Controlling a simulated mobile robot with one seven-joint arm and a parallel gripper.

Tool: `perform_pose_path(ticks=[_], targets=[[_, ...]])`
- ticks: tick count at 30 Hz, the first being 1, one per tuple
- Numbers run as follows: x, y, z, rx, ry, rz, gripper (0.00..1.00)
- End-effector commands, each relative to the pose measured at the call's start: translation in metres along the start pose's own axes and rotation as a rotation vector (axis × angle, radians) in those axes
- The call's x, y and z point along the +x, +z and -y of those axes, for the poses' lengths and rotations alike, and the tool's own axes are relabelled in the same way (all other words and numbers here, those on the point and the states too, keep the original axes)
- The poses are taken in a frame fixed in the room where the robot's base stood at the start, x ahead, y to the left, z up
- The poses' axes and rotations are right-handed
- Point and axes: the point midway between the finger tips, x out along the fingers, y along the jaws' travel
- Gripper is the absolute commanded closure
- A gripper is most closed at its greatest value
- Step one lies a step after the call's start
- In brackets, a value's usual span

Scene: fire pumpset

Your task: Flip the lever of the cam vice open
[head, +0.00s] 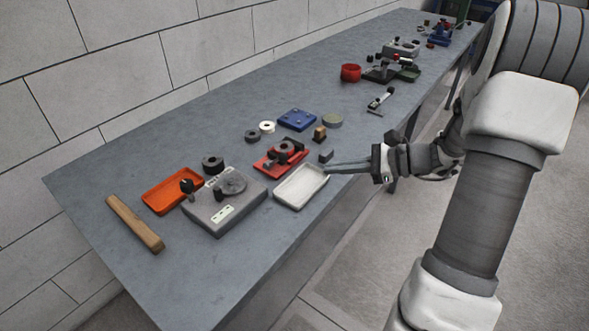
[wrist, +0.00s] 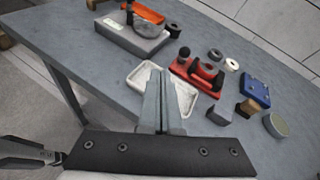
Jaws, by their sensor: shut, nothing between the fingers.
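A red fixture with dark round parts, probably the cam vice (head: 281,160), sits on the bench behind the white tray. In the wrist view the red fixture (wrist: 197,78) shows ahead and right of my fingertips, with a dark knob standing up at its left end. I cannot tell clearly which part is its lever or how it is set. My gripper (head: 329,168) is shut and empty, reaching in from the right over the tray's right end, apart from the fixture. In the wrist view my gripper (wrist: 163,76) covers the middle of the tray.
The white tray (head: 301,201) lies at the bench's front edge. A grey block with a disc and knob (head: 217,218) stands left of it, near an orange tray (head: 162,198). A small dark block (head: 326,155), a brass-coloured block (head: 319,134) and a blue plate (head: 297,119) lie close behind my gripper.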

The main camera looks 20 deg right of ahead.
Motion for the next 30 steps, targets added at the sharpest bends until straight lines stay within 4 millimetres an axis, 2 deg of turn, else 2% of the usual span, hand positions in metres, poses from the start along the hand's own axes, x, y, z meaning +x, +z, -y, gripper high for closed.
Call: perform_pose_path(ticks=[1,3,9,23,26,30], targets=[[-0.004,-0.018,0.005,0.03,-0.036,0.009,1.0],[-0.01,-0.032,0.013,0.06,-0.08,0.02,1.0],[-0.02,-0.054,0.024,0.107,-0.15,0.038,1.0],[-0.018,-0.056,0.025,0.112,-0.157,0.04,1.0],[-0.009,-0.056,0.026,0.111,-0.156,0.041,1.0],[0.016,-0.056,0.03,0.111,-0.153,0.042,1.0]])
